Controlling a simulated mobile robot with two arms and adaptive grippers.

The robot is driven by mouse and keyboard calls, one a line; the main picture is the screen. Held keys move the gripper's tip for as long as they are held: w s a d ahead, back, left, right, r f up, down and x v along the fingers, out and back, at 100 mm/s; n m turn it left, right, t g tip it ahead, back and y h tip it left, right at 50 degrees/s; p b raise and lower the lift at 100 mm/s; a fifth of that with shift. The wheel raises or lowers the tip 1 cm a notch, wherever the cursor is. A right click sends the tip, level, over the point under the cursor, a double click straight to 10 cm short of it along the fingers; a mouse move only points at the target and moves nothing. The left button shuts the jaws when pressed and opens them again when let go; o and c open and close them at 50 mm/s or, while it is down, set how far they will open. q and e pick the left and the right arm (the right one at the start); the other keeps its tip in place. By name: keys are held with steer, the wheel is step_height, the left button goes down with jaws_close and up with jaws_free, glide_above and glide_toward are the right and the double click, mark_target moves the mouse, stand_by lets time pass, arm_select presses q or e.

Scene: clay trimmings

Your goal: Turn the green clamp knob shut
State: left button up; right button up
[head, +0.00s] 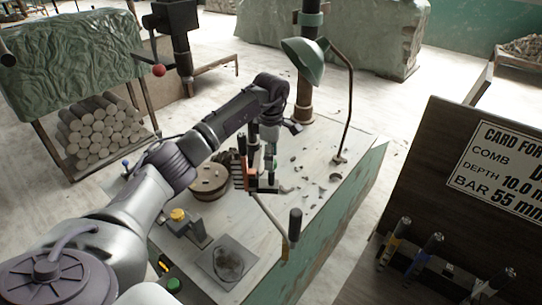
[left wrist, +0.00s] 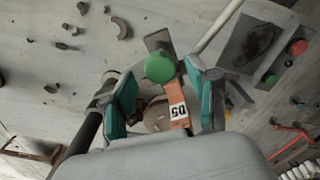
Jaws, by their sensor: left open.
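The green clamp knob (left wrist: 160,67) shows in the left wrist view as a round green cap above an orange part (left wrist: 178,104) with a white label. My left gripper (left wrist: 160,80) is open, its teal fingers on either side of the knob's line. I cannot tell whether the fingertips reach down around the knob or stop above it. In the head view my left gripper (head: 262,184) is over the bench fixture, beside a round wooden piece (head: 208,181). The green knob does not show clearly there. My right gripper is not in view.
A lever with a black handle (head: 295,224) rises on the bench's near right. A green lamp (head: 305,59) stands behind. Curved trimmings (left wrist: 122,28) lie on the bench top. Red (left wrist: 299,47) and green buttons (left wrist: 270,80) are at one side. A dark sign board (head: 440,165) stands right.

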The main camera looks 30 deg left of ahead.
arm_select(q)
steer(key=shift+f, duration=0.7)
steer(key=c, duration=0.4)
jaws_close()
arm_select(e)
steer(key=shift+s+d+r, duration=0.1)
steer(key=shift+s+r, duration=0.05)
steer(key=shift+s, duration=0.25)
